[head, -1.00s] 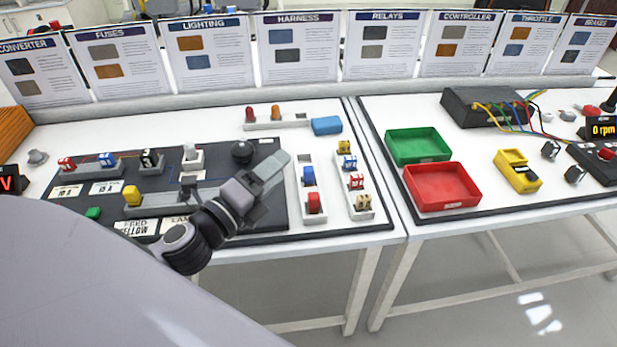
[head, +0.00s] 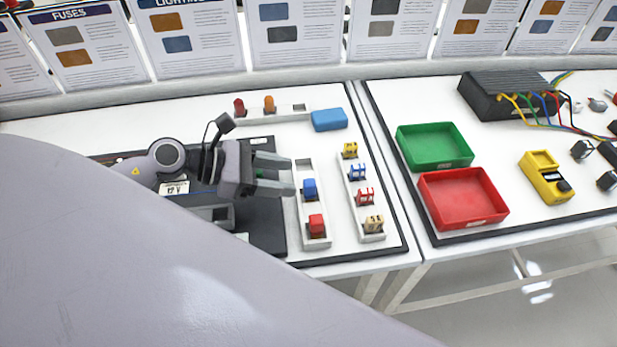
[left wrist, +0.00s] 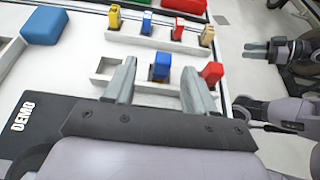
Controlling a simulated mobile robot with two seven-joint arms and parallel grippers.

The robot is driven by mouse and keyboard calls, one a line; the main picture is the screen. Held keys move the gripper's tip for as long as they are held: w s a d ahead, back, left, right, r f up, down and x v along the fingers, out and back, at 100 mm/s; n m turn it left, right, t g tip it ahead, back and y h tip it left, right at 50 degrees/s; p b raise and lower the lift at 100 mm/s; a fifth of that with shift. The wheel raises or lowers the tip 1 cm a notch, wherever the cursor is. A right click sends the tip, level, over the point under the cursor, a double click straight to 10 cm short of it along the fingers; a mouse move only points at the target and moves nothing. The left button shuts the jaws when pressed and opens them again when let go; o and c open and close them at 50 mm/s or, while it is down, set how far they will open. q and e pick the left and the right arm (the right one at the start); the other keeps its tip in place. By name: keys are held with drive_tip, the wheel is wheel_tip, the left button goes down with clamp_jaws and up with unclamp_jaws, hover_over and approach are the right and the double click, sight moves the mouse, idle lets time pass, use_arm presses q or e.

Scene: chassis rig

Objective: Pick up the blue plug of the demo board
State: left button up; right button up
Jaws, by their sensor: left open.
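The blue plug (head: 310,188) stands upright in the middle of a white rack (head: 303,168), with a red plug (head: 316,224) in the same rack. My left gripper (head: 292,176) is open and empty, just left of the blue plug, its fingers pointing right toward it. In the left wrist view the blue plug (left wrist: 162,66) appears between the two spread fingers (left wrist: 159,70), apart from both. The dark demo board (head: 268,230) is partly hidden by my arm. My right gripper (left wrist: 262,48) shows small at the right of the left wrist view; its jaw state is unclear.
A second rack right of the first holds several plugs, including a blue-and-white one (head: 357,172). A blue box (head: 329,120) lies behind. Green (head: 434,147) and red trays (head: 463,198) and a yellow meter (head: 546,178) are on the right table.

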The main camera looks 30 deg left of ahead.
sight(305, 183)
use_arm(q)
drive_tip(key=shift+p+x, duration=0.35)
drive_tip(key=shift+x, duration=1)
drive_tip(key=shift+s+p+x, duration=0.15)
drive_tip(key=shift+p+x, duration=0.05)
drive_tip(key=shift+x, duration=0.9)
drive_tip(key=shift+s+p+x, duration=0.15)
drive_tip(key=shift+x, duration=0.95)
drive_tip(key=shift+f, duration=0.1)
clamp_jaws()
